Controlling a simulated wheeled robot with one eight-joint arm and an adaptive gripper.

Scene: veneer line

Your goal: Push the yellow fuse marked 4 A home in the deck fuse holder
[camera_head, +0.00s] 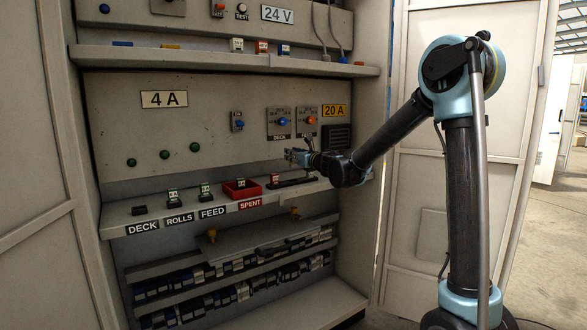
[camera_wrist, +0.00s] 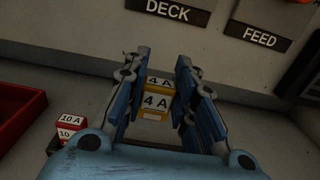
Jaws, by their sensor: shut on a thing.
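My gripper (camera_head: 297,156) is out over the right part of the shelf, in front of the panel. In the wrist view its blue fingers (camera_wrist: 157,95) are shut on the yellow fuse (camera_wrist: 155,103), which has white labels reading 4 A. In the head view I cannot make out the fuse. The deck fuse holder (camera_head: 138,210) is a low dark block at the left end of the shelf, above the DECK label (camera_head: 142,228). Its top looks bare, and my gripper is well to its right and apart from it.
The rolls holder (camera_head: 173,196) and feed holder (camera_head: 206,192) carry fuses. A red tray (camera_head: 228,190) stands above the SPENT label. A red 10 A fuse (camera_wrist: 70,128) stands on a dark base near my gripper. Panel knobs (camera_head: 284,121) are behind my gripper.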

